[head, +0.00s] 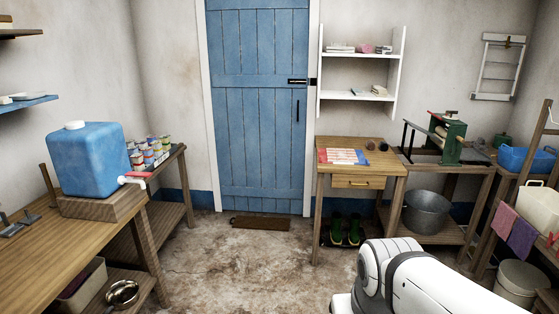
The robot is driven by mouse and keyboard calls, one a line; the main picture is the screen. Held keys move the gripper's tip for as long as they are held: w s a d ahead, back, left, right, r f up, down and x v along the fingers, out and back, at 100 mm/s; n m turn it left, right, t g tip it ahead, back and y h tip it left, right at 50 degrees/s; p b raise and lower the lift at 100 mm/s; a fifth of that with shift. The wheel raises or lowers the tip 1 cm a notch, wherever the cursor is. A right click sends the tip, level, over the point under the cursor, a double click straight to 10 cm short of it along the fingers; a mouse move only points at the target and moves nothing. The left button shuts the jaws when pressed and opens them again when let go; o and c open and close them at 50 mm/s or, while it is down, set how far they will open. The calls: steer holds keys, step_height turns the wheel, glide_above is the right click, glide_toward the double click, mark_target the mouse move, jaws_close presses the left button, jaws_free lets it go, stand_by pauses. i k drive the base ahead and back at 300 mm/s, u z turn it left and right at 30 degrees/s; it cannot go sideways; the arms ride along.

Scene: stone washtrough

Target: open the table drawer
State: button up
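The wooden table (391,162) stands against the back wall, right of the blue door. Its drawer (346,182) sits under the tabletop at the front and looks closed. The drawer has a yellow horizontal handle (358,184). A red, white and blue cloth or paper (343,157) and two small dark round objects lie on the tabletop. A white part of my own body shows at the lower right, well in front of the table. My gripper is not in view.
Green boots (345,230) stand beneath the table. A bench with a green wringer (447,138) and a metal tub (427,210) adjoins it on the right. A workbench with a blue water container (88,160) lines the left. The middle floor (235,265) is clear, with a doormat (260,223) at the door.

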mark_target(339, 181)
steer(key=i, duration=1.55)
steer(key=z, duration=0.5)
steer(key=i, duration=1.5)
steer(key=z, duration=0.4)
